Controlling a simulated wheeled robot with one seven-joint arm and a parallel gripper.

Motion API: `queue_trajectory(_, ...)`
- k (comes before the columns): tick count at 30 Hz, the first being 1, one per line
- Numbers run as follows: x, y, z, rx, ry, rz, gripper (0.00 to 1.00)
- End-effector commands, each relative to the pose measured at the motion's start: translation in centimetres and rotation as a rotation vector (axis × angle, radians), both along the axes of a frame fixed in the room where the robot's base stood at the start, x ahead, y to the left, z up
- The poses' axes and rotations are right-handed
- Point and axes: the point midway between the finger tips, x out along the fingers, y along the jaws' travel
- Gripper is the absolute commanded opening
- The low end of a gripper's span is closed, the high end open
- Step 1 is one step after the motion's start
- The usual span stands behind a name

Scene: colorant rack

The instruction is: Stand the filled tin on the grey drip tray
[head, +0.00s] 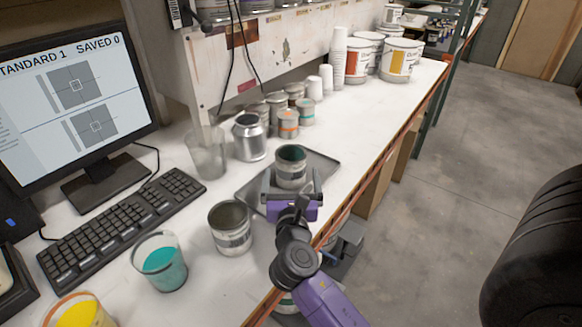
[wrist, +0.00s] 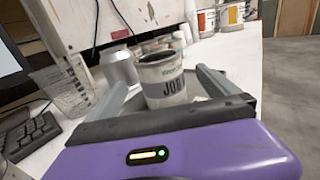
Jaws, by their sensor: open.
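The filled tin (head: 291,158) stands upright on the grey drip tray (head: 322,163), with dark teal inside its open top. In the wrist view the tin (wrist: 163,80) shows a pale label with "JOB" on a grey band. My gripper (head: 291,178) is open, with one finger on each side of the tin's lower part. In the wrist view both fingers of my gripper (wrist: 160,84) reach forward past the tin's near side, with visible room beside it. Part of the tray is hidden by my gripper and the tin.
An open tin (head: 231,228) and a cup of teal liquid (head: 160,264) stand at front left. A clear cup (head: 206,152) and a silver can (head: 249,138) stand just left of the tray. Several small tins (head: 288,124) stand behind it. The counter right of the tray is clear.

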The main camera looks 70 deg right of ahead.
Motion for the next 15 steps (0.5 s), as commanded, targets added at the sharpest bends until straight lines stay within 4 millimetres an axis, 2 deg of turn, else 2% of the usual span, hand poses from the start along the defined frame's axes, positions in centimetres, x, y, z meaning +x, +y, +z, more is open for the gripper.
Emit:
queue_trajectory(3,-0.5,1.3,-0.1,0.001,0.0,0.002,0.99)
queue_trajectory(6,-0.8,1.8,-0.1,0.001,0.001,0.001,0.99)
queue_trajectory(15,-0.8,1.9,0.0,0.0,0.001,0.0,0.99)
